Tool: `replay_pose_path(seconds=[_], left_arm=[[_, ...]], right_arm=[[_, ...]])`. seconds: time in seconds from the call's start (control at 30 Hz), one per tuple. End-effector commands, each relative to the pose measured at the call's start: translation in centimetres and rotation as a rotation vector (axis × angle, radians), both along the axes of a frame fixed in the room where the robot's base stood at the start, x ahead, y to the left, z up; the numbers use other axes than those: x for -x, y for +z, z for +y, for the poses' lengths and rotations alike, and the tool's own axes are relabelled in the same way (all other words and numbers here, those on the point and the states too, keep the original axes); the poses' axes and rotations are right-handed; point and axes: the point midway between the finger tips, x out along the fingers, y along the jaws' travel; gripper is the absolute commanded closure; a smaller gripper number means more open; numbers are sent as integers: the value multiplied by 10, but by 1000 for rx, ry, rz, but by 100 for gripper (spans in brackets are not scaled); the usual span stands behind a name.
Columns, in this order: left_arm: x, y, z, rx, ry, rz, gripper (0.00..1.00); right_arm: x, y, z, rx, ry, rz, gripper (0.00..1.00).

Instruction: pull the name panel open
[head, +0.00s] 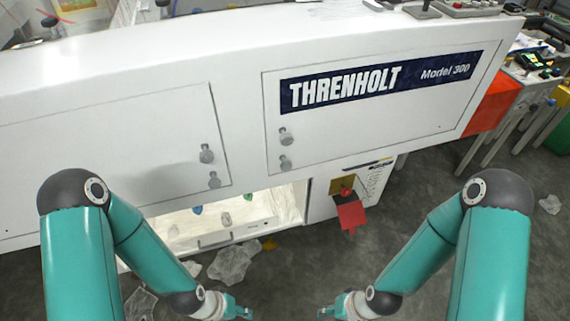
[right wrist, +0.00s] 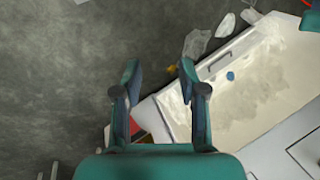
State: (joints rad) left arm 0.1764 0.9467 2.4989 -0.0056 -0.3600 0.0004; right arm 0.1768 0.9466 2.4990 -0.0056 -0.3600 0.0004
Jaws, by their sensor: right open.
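The name panel (head: 360,125) is a white door on the machine's front, with a dark blue THRENHOLT Model 300 plate (head: 380,82) across its top. It looks shut, flush with the front. Two grey knobs (head: 286,137) sit one above the other at its left edge. My left gripper (head: 243,312) is low in the head view, below the panel and apart from it; its jaws are too small to read. My right gripper (head: 324,312) is also low and apart from the panel. In the right wrist view its fingers (right wrist: 160,72) are spread and empty, above the floor.
A second white panel (head: 110,140) with two knobs is at the left. Below is an open lit bay (head: 225,222) with small coloured pieces. A red flap (head: 351,215) juts out at its right. Crumpled clear film (head: 232,264) lies on the grey floor.

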Motion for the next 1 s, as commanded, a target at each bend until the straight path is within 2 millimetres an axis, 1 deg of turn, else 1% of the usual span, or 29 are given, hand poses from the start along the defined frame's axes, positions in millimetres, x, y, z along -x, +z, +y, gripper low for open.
replay_pose_path(seconds=[0.03,0.17,0.27,0.37,0.4,0.47,0.5,0.53,0.57,0.6,0.67,0.7,0.77,0.8,0.83,0.9,1.0], left_arm=[[0,0,0,0,0,0,60],[0,-5,0,0,0,0,60],[0,-20,0,0,0,0,60],[0,-46,0,0,0,0,60],[0,-60,0,0,0,0,60],[0,-81,0,0,0,0,60],[0,-96,0,0,0,0,60],[0,-107,0,0,0,0,60],[0,-118,0,0,0,0,60],[0,-133,0,0,0,1,60],[0,-152,0,0,0,0,60],[0,-164,0,0,0,0,60],[0,-180,0,0,0,0,60],[0,-189,0,0,0,0,60],[0,-194,0,0,0,0,60],[0,-204,0,0,0,0,60],[0,-212,0,0,0,0,60]], right_arm=[[0,0,0,0,0,0,58],[-5,-3,0,4,7,-21,37],[-24,-10,1,18,31,-103,37],[-60,-17,3,45,80,-263,37],[-79,-18,5,61,106,-349,37],[-110,-15,11,88,149,-496,37],[-130,-10,15,110,178,-602,37],[-145,-5,19,126,199,-682,37],[-159,2,24,144,220,-767,37],[-175,14,30,167,246,-877,37],[-196,34,39,204,276,-1036,37],[-206,48,45,228,292,-1134,37],[-217,70,53,262,307,-1270,37],[-221,85,58,284,313,-1350,37],[-224,95,60,299,315,-1404,37],[-227,115,66,329,316,-1505,37],[-227,136,70,358,313,-1597,37]])
